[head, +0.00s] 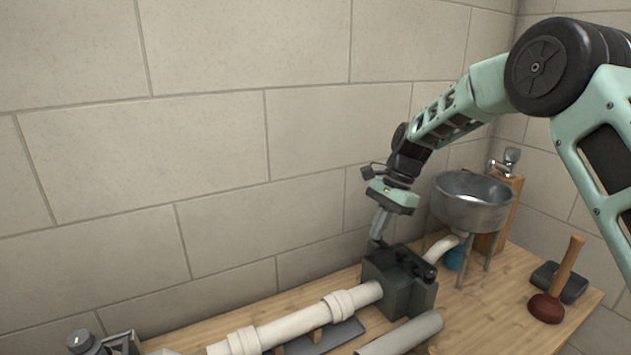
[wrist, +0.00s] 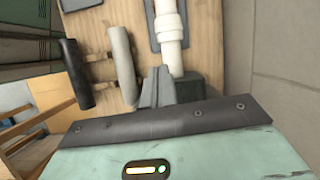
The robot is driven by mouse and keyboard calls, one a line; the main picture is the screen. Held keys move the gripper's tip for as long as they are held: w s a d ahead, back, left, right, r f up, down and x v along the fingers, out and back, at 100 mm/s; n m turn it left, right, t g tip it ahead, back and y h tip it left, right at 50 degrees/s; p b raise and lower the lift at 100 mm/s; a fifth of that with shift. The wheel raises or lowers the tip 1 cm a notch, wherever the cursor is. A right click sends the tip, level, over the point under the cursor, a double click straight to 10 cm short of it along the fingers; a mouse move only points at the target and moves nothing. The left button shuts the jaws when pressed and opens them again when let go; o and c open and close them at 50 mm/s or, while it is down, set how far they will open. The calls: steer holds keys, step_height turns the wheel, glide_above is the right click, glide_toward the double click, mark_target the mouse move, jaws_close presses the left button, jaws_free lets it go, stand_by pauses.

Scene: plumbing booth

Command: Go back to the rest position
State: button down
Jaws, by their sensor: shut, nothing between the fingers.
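My gripper (head: 377,241) hangs down from my arm over the workbench, in front of the tiled wall. Its fingers are shut and empty. In the head view the fingertips are just above or beside the back of a dark grey box (head: 385,284) that sits on the white pipe line; I cannot tell whether they touch it. In the wrist view the closed fingers (wrist: 158,72) point toward the white pipe (wrist: 168,25), with the dark box (wrist: 200,88) beside them, partly hidden by my gripper.
A metal basin (head: 472,203) on legs stands right of the box. A plunger (head: 548,306) and a dark block (head: 561,281) are at the right end of the wooden bench (head: 487,318). A loose grey pipe (head: 402,335) lies at the front. The wall (head: 180,160) is close behind.

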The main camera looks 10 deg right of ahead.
steer(key=s+a+r+n, duration=0.5)
steer(key=s+a+n, duration=0.15)
steer(key=s, duration=0.45)
steer(key=s+n+t+h, duration=0.1)
steer(key=s+n+h, duration=0.2)
steer(key=s+n, duration=1.1)
steer(key=s, duration=1.4)
steer(key=shift+t, duration=0.4)
steer(key=shift+w+a, duration=0.1)
steer(key=shift+a, duration=0.05)
